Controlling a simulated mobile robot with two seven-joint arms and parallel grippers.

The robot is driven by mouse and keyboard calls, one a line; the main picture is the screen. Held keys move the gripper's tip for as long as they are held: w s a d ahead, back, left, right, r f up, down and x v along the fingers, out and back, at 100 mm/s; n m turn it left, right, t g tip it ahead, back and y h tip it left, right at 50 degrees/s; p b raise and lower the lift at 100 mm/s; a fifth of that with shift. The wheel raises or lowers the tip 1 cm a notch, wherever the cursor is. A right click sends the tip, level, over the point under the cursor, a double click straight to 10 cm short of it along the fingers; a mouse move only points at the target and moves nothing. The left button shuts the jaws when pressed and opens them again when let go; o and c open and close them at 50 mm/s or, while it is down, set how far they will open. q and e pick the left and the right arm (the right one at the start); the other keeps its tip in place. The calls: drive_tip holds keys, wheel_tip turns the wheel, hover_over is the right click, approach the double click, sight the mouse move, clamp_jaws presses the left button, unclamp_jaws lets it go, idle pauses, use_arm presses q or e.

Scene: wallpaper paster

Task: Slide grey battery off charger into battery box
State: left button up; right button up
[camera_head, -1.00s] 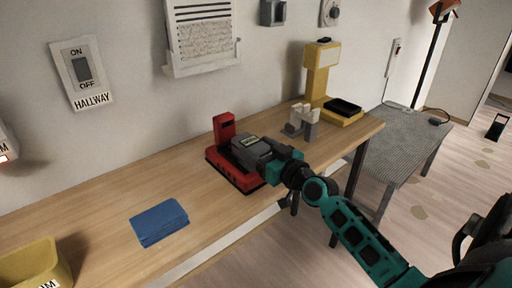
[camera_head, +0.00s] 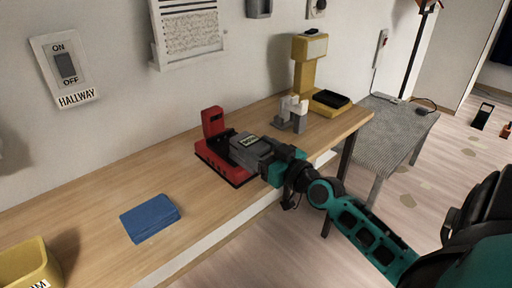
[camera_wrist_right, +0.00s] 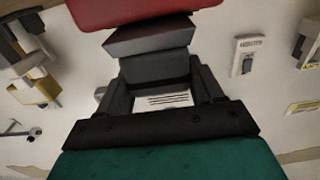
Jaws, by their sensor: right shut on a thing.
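The grey battery (camera_head: 250,149) sits low at the right end of the red charger (camera_head: 208,160), with part of the charger's dark top bare to its left. It is too small to tell whether it still touches the charger. My right gripper (camera_head: 270,160) is shut on the battery's right side. In the right wrist view the gripper fingers (camera_wrist_right: 163,88) flank the grey battery (camera_wrist_right: 150,40), with the red charger (camera_wrist_right: 145,10) just beyond. A yellow open bin (camera_head: 28,262) stands at the lower left, its label cut off; I cannot tell whether it is the battery box. My left gripper is not in view.
A blue block (camera_head: 151,218) lies on the wooden table (camera_head: 100,200) between the bin and the charger. A grey-white stand (camera_head: 292,114) and a yellow machine (camera_head: 308,70) stand to the right. The tabletop left of the charger is mostly clear.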

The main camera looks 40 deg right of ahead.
drive_tip(key=shift+s+d, duration=0.1)
drive_tip(key=shift+s, duration=1.3)
drive_tip(key=shift+r, duration=0.1)
drive_tip(key=shift+s, duration=0.25)
drive_tip(key=shift+s+d+b, duration=0.2)
drive_tip(key=shift+s+b, duration=0.15)
drive_tip(key=shift+s, duration=1.3)
drive_tip(key=shift+s, duration=0.1)
